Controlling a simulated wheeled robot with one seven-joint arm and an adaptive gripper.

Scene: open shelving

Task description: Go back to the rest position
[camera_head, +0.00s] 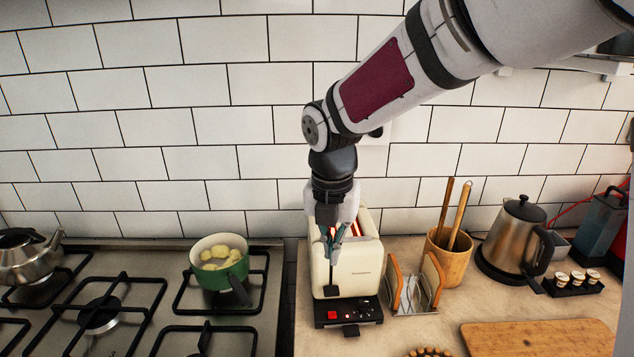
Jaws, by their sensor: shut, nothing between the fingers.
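My gripper (331,243) points down in front of the cream toaster (357,271), over its left part near the lever. Its fingers are shut and hold nothing. Whether the fingertips touch the toaster cannot be told from this view. The toaster's slots glow red behind my gripper, and small lights show on its dark base. My arm reaches in from the upper right.
A green pot (219,279) with pale pieces inside stands on the stove (130,338) at left. A toast rack (413,302), a utensil holder (450,262), a kettle (515,238) and a cutting board (540,339) are at right. The tiled wall (200,130) is close behind.

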